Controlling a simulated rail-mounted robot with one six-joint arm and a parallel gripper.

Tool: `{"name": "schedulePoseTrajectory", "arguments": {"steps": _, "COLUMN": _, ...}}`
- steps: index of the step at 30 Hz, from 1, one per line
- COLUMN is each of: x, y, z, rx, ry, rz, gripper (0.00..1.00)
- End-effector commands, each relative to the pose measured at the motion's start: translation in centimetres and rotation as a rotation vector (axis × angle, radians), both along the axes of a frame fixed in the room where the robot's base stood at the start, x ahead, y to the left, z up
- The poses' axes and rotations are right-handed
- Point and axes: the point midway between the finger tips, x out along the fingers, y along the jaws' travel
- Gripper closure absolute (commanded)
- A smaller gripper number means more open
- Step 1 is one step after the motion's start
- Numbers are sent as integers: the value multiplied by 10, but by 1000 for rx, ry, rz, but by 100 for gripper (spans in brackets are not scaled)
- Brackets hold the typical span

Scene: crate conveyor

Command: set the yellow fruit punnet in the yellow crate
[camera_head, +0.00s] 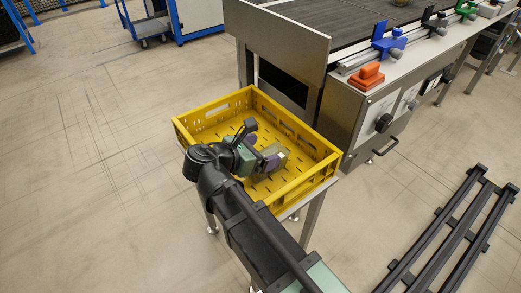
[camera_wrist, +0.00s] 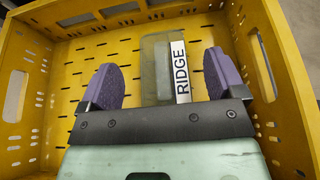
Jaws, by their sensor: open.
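The yellow crate (camera_head: 212,113) stands on a metal stand at the end of the conveyor; its slotted floor and walls fill most of the wrist view (camera_wrist: 285,60). A see-through, dull yellow-grey punnet (camera_head: 281,157) is inside the crate, apparently on its floor. In the wrist view the punnet (camera_wrist: 155,55) carries a white label reading "RIDGE". My gripper (camera_head: 261,152) reaches down into the crate. In the wrist view its purple fingers (camera_wrist: 160,80) are open, one on each side of the punnet, with visible gaps to it. The punnet's near end is hidden by my gripper.
The conveyor (camera_head: 340,30) with its steel end plate stands behind and right of the crate. An orange block (camera_head: 367,76) and a blue clamp (camera_head: 389,42) sit on its edge. A black slatted rack (camera_head: 447,235) is at the lower right. The floor at left is clear.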

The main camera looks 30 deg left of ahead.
Motion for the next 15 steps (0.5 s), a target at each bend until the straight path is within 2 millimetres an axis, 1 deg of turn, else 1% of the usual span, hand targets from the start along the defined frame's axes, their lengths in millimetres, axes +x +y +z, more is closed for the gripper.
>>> {"name": "schedulePoseTrajectory", "arguments": {"steps": 3, "x": 0, "y": 0, "z": 5, "rx": 0, "ry": 0, "rz": 0, "gripper": 11}}
{"name": "schedulePoseTrajectory", "arguments": {"steps": 6, "x": -1, "y": 0, "z": 22, "rx": 0, "ry": 0, "rz": 0, "gripper": 11}}
{"name": "schedulePoseTrajectory", "arguments": {"steps": 8, "x": -14, "y": 6, "z": 24, "rx": 0, "ry": 0, "rz": 3, "gripper": 11}}
{"name": "schedulePoseTrajectory", "arguments": {"steps": 15, "x": -73, "y": 27, "z": 50, "rx": 0, "ry": 0, "rz": 3, "gripper": 11}}
